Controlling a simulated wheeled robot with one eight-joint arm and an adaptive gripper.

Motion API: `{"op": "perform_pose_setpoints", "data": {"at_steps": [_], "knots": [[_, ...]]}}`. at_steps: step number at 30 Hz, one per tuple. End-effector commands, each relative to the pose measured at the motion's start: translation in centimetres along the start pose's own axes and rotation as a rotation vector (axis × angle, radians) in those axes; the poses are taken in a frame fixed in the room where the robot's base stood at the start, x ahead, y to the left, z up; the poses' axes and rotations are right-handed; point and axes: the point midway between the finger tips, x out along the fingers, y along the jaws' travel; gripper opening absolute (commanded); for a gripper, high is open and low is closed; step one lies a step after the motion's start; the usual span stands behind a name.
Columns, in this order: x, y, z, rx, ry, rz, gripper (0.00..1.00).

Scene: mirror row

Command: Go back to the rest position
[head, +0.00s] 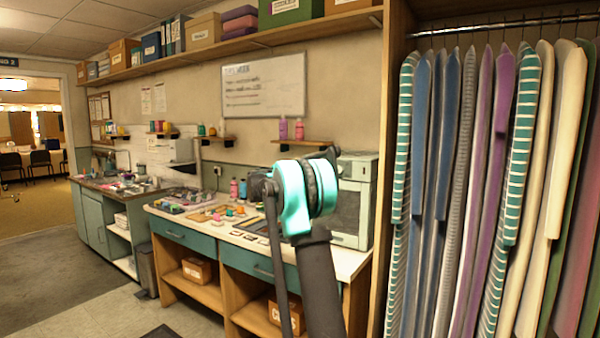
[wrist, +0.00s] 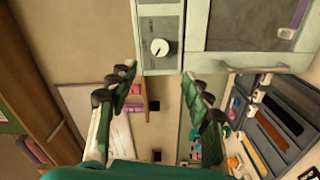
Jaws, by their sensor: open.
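My gripper (wrist: 158,75) shows in the wrist view with its two green and dark fingers spread apart. Nothing is between the fingers. A pale green oven-like appliance (wrist: 155,15) with a round knob is beyond the fingertips, and I see no contact. In the head view my arm rises in front of the counter, and I cannot make out the gripper there. The same appliance stands on the counter in the head view (head: 353,212), partly behind my arm.
The counter (head: 180,218) holds trays and small coloured items. A rack of hanging clothes (head: 475,190) fills the right side. A whiteboard (head: 262,86) hangs on the wall below a long shelf of boxes (head: 204,30). Open floor (head: 50,265) lies at the left.

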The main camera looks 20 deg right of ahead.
Motion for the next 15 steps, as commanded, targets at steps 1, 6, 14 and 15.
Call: {"op": "perform_pose_setpoints", "data": {"at_steps": [1,6,14,15], "knots": [[-0.1,0.0,0.0,0.0,0.0,0.0,0.5],[0.0,0.0,0.0,0.0,0.0,0.0,0.5],[-0.3,-0.2,0.6,0.009,-0.007,-0.013,0.5],[-0.7,-0.5,1.2,0.017,-0.014,-0.026,0.5]]}}
